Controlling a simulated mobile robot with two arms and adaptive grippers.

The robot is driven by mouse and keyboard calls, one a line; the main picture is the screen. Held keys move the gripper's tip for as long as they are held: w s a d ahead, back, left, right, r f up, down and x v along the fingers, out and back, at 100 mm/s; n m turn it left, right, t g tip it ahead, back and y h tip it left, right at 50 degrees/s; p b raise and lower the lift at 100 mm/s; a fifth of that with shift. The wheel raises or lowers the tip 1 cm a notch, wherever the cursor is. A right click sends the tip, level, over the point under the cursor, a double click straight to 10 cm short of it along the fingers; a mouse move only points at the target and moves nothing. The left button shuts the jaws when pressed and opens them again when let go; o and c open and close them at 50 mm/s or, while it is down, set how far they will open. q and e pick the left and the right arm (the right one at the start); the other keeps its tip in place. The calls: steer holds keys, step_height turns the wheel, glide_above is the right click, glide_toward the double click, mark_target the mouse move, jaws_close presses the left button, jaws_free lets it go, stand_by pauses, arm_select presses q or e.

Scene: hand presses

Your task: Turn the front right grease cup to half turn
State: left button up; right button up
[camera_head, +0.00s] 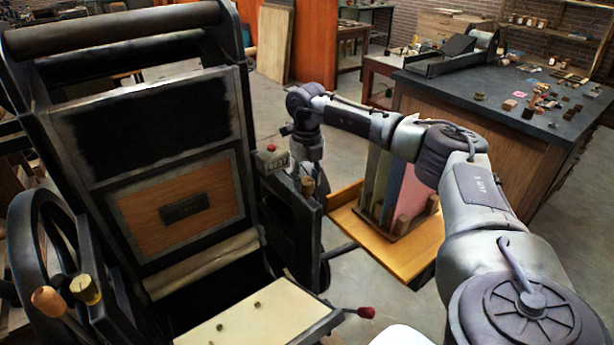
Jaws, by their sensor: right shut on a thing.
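A large black hand press (245,115) fills the left of the head view. My right arm reaches in from the lower right and bends down at the press's right side. My right gripper (314,182) points down there and is shut on the front right grease cup (308,187), a small brass-coloured piece mostly hidden by the fingers. How far the cup is turned cannot be told. A second brass grease cup (86,289) sits on the left side of the press, uncovered. My left gripper is not in view.
A grey counter box with a red button (271,159) stands just left of my right gripper. A red-knobbed lever (365,312) sticks out at the front. A wooden shelf with upright boards (395,255) and a dark-topped workbench (470,90) stand to the right.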

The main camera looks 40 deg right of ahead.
mark_target(307, 180)
steer(key=m+p, duration=0.1)
steer(key=m, duration=0.3)
steer(key=shift+r, duration=0.1)
steer(key=shift+m+p, duration=0.3)
steer(key=shift+m, duration=1.3)
steer(key=shift+w, duration=0.1)
steer(key=o, duration=1.1)
steer(key=shift+o, duration=0.2)
step_height(307, 180, up, 12)
